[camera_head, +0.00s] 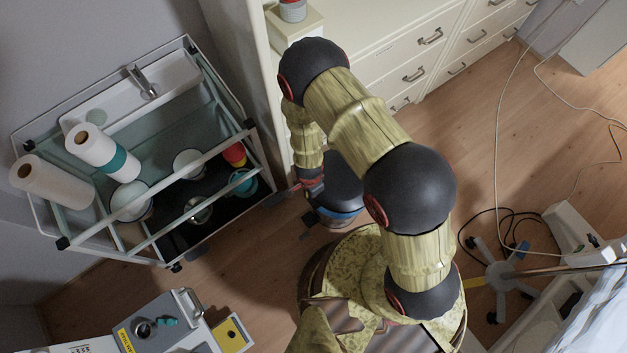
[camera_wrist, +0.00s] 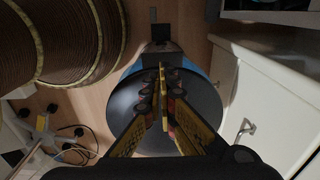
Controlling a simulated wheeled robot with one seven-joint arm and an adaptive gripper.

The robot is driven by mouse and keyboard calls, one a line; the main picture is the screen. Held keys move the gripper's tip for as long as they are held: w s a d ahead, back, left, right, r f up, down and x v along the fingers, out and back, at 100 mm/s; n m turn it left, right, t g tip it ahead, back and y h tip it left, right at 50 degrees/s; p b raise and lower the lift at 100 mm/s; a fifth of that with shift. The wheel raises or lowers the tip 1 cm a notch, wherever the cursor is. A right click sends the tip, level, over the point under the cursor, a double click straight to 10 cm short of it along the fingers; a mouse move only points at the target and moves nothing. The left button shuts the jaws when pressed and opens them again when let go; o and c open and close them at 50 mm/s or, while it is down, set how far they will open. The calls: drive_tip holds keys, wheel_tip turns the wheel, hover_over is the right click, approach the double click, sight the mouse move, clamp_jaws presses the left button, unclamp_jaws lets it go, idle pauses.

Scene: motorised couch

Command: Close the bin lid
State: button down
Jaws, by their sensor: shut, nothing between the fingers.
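The bin (camera_head: 338,214) stands on the floor beside the cream drawers, with a blue band near its rim. Its round dark lid (camera_head: 343,178) shows in the head view, partly hidden behind my arm. In the wrist view the dark lid (camera_wrist: 122,106) fills the middle, with the blue rim of the bin (camera_wrist: 128,69) along its far edge. My gripper (camera_wrist: 162,68) is shut and empty, its fingertips together over the lid's far part. I cannot tell whether they touch it, nor how far the lid stands open.
A trolley (camera_head: 150,262) with paper rolls and bowls stands to the left. The cream drawers (camera_head: 400,60) are close behind the bin. A grey case (camera_head: 160,325) is at the bottom left. A wheeled stand base (camera_head: 497,275) and cables lie on the right. The wood floor between is open.

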wheel_tip(320, 180, down, 9)
drive_tip(key=s+a+t+h+p, duration=0.1)
drive_tip(key=p, duration=0.2)
drive_tip(key=shift+a, duration=0.35)
drive_tip(key=shift+s, duration=0.1)
idle(0.6)
drive_tip(key=s+a+r+p, duration=0.4)
drive_tip(key=s+a+r, duration=0.1)
drive_tip(key=a, duration=0.3)
drive_tip(key=shift+s+r, duration=0.2)
drive_tip(key=shift+r, duration=0.45)
